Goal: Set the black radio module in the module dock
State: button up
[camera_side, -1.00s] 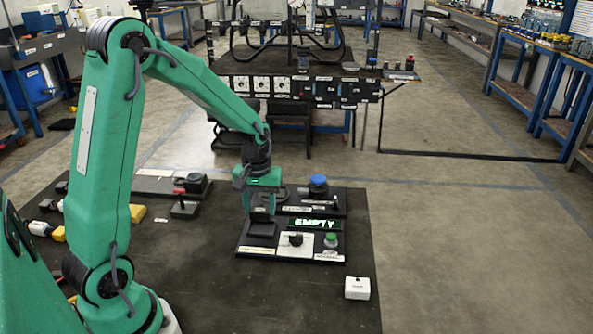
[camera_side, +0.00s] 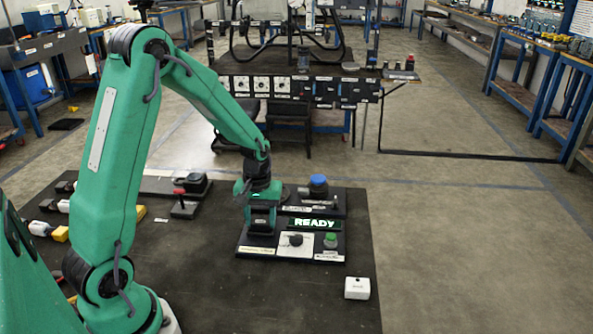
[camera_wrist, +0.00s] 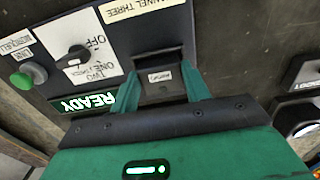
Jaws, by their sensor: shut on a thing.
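The black radio module (camera_wrist: 162,88), with a small white label, sits between my two green fingers in the wrist view. My gripper (camera_wrist: 160,84) is shut on it. In the side view my gripper (camera_side: 261,228) points down at the left part of the black control panel (camera_side: 285,252). The module dock (camera_wrist: 155,60) is a dark recess there, and the module is at it; its lower part is hidden, so how deep it sits cannot be seen. The lit green display (camera_side: 314,223) beside it reads READY.
The panel has a black rotary knob (camera_side: 295,239) and a green button (camera_side: 331,240) right of the gripper. Behind stand a blue-topped knob (camera_side: 318,183) and a red-handled lever (camera_side: 181,200). A white box (camera_side: 357,288) lies in front. The front middle of the mat is clear.

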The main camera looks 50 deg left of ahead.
aim_at(261, 221)
jog(key=shift+f, duration=0.15)
jog(key=o, duration=1)
notch_tip(261, 221, up, 12)
jog(key=shift+r, duration=0.2)
dwell(0.5)
